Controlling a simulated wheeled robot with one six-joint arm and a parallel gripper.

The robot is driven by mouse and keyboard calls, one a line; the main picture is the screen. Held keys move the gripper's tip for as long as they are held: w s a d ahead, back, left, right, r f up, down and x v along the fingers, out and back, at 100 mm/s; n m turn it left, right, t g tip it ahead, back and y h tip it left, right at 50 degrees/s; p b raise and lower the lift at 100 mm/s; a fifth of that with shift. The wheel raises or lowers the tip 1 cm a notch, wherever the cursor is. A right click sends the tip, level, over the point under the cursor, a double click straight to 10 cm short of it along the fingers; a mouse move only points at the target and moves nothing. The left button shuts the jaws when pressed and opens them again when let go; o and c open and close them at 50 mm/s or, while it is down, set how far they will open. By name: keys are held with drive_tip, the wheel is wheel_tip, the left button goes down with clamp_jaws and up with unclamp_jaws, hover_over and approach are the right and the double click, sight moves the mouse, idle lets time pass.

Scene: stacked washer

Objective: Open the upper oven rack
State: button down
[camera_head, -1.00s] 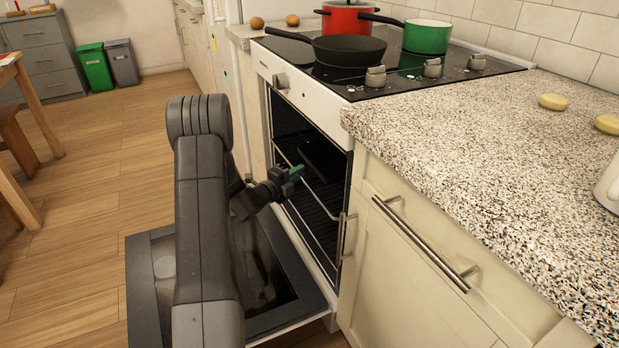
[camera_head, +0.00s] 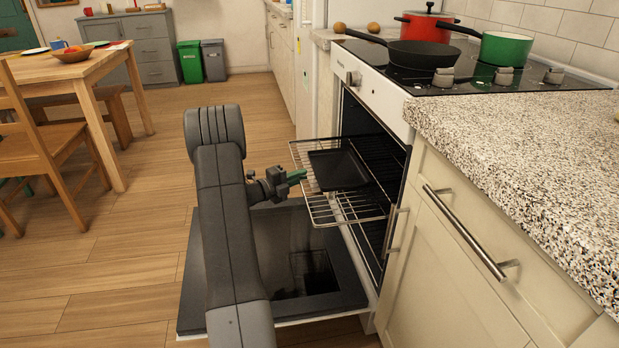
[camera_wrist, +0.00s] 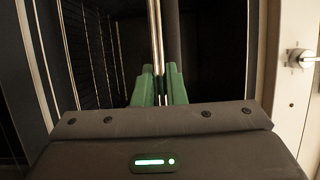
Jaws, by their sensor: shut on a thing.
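The upper oven rack (camera_head: 318,207) is a wire shelf that stands well out of the oven in the head view, with a dark baking tray (camera_head: 338,169) on it. My gripper (camera_head: 298,176) is at the rack's front edge, with its green fingertips on the front bar. In the wrist view the green fingers of my gripper (camera_wrist: 160,88) are closed around a shiny metal bar (camera_wrist: 155,40) of the rack. The oven door (camera_head: 190,300) is folded down open, below the rack and my arm. The exact contact is small in the head view.
The hob (camera_head: 480,80) above holds a black pan (camera_head: 424,55), a red pot (camera_head: 428,27) and a green pot (camera_head: 506,47). A cabinet with a bar handle (camera_head: 465,235) stands right of the oven. Open wooden floor (camera_head: 110,260) lies left, with a table (camera_head: 90,68) and chair (camera_head: 35,145) beyond.

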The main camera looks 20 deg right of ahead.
drive_tip(key=shift+a, duration=0.25)
drive_tip(key=c, duration=1.5)
unclamp_jaws()
drive_tip(key=p+v, duration=0.3)
drive_tip(key=v, duration=1)
drive_tip(key=shift+s+a, duration=0.1)
drive_tip(key=shift+a, duration=0.3)
drive_tip(key=shift+b+x, duration=1.5)
drive_tip(key=shift+x, duration=5.5)
